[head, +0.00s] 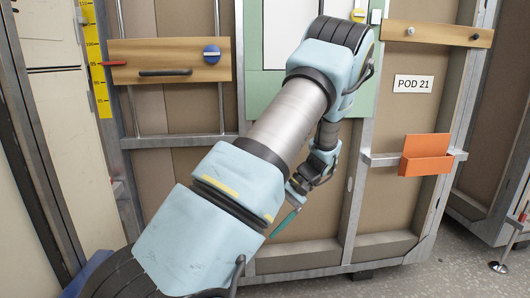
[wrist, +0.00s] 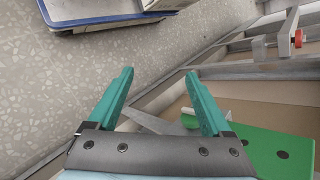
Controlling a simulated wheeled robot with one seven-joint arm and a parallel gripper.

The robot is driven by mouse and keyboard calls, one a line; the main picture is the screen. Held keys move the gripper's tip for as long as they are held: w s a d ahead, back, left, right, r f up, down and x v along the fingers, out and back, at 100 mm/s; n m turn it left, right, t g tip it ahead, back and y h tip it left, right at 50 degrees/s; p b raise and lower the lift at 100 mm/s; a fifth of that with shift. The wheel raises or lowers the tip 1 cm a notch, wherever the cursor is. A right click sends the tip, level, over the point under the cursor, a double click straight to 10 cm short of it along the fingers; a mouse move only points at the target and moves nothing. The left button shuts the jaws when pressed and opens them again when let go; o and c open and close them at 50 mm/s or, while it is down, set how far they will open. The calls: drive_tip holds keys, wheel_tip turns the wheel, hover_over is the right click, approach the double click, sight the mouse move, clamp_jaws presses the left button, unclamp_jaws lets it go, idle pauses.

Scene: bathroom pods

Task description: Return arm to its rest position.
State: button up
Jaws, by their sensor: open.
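My arm reaches up across the middle of the head view and bends down at its far end. My gripper (head: 290,205) hangs low there, beside the pod wall, and is partly hidden behind my arm. In the wrist view my gripper (wrist: 158,85) shows two teal fingers spread apart with nothing between them. The fingers point over the speckled floor and the pod's metal frame.
The pod wall (head: 405,205) carries a POD 21 label (head: 413,84), an orange holder (head: 427,164) and wooden boards (head: 170,60). A green plate (wrist: 275,150) lies right of the fingers in the wrist view. A blue-edged item (wrist: 95,15) is at the top left.

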drive_tip(key=s+a+r+n+t+h, duration=0.1)
drive_tip(key=s+a+r+t+h, duration=0.25)
drive_tip(key=s+r+h, duration=0.2)
drive_tip(key=s+a+r+n+t+h, duration=0.1)
drive_tip(key=s+a+r+t+h, duration=0.1)
drive_tip(key=s+a+r+h, duration=0.35)
wheel_tip(320, 180, up, 30)
drive_tip(key=d+y+p, duration=0.1)
drive_tip(key=y+p, duration=0.1)
drive_tip(key=p, duration=3)
drive_tip(key=shift+s+d+r, duration=0.15)
drive_tip(key=shift+s+d, duration=0.2)
drive_tip(key=shift+s, duration=0.1)
drive_tip(key=shift+g, duration=0.25)
